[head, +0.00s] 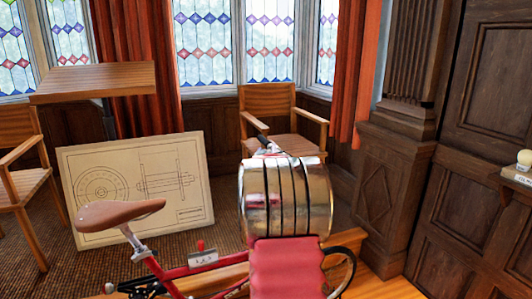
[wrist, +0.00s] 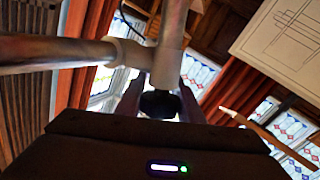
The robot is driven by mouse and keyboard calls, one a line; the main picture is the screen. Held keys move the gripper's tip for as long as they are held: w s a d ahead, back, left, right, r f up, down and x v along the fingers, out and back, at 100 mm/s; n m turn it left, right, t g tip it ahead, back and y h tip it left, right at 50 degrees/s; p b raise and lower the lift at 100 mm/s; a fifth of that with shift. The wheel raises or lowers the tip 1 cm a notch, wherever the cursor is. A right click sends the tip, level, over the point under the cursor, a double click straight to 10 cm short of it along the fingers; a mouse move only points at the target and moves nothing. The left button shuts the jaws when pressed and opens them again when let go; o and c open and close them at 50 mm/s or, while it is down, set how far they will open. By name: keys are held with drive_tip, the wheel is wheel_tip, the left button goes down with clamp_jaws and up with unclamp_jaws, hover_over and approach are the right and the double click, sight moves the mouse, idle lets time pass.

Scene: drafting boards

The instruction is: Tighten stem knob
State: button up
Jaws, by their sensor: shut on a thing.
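In the wrist view, my gripper (wrist: 160,94) has its two fingers on either side of a dark, rounded stem knob (wrist: 160,104), and it is shut on the knob. The knob sits at the end of a pale upright tube (wrist: 171,45). A thicker tube (wrist: 55,53) joins it from the left through a white collar (wrist: 128,51). In the head view a bicycle with a red frame (head: 220,261) and brown saddle (head: 119,213) stands low in front. A dark handlebar grip (head: 262,139) shows. The stem knob and gripper are hidden there behind chrome and red bulk.
A red marker with a small plate (head: 203,258) sits on the frame. A drawing board (head: 136,188) leans behind the saddle. A wooden chair (head: 285,145) stands behind the handlebar, and a small table (head: 93,82) at left. Dark panelling (head: 466,165) closes the right side.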

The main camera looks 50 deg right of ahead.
drive_tip(key=shift+w+a, duration=0.1)
drive_tip(key=shift+a, duration=0.15)
drive_tip(key=shift+c, duration=1.2)
drive_tip(key=shift+d, duration=0.1)
